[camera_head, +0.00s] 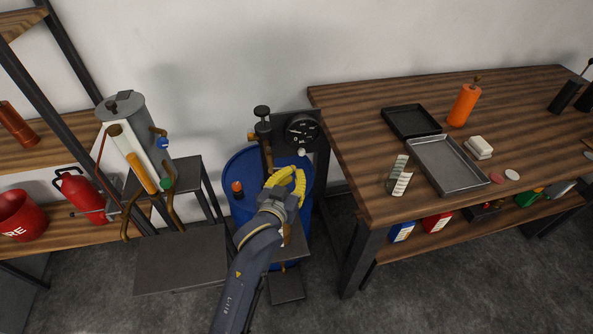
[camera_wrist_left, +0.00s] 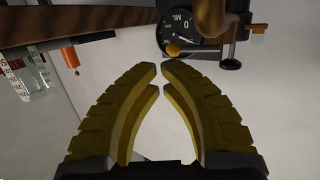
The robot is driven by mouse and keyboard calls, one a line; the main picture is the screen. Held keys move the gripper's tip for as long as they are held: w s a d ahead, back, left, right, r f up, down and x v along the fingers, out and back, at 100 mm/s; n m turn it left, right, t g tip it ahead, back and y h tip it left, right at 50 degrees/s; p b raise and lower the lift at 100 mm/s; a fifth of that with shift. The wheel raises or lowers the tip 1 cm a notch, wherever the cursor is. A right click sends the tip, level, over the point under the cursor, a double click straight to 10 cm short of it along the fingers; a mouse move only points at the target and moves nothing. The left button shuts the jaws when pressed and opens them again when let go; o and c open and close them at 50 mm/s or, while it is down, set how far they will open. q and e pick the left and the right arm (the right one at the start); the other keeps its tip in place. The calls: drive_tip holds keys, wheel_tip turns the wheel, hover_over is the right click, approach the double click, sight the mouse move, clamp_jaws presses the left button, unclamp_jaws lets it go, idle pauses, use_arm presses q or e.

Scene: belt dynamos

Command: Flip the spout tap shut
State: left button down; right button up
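My left gripper (camera_head: 298,172) has yellow fingers and is in front of the pipework at the blue barrel. In the left wrist view its fingertips (camera_wrist_left: 159,67) nearly meet, with nothing between them. Beyond them are a round black dial gauge (camera_wrist_left: 178,34), a brass pipe (camera_wrist_left: 214,14), a black knob (camera_wrist_left: 230,64) and an amber ball (camera_wrist_left: 173,48). In the head view the gauge (camera_head: 302,130) is behind the gripper, with a pale ball knob (camera_head: 301,152) below it. I cannot tell which fitting is the spout tap. The gripper hides part of the pipe. My right gripper is out of view.
The blue barrel (camera_head: 240,163) stands under the pipework. A grey urn (camera_head: 124,112) with blue and green knobs stands left. A wooden workbench (camera_head: 358,110) at right holds a black tray (camera_head: 410,106), a metal tray (camera_head: 484,186) and an orange bottle (camera_head: 463,106).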

use_arm(q)
drive_tip(key=v, duration=0.8)
drive_tip(key=shift+s+a, duration=0.15)
drive_tip(key=shift+s, duration=0.2)
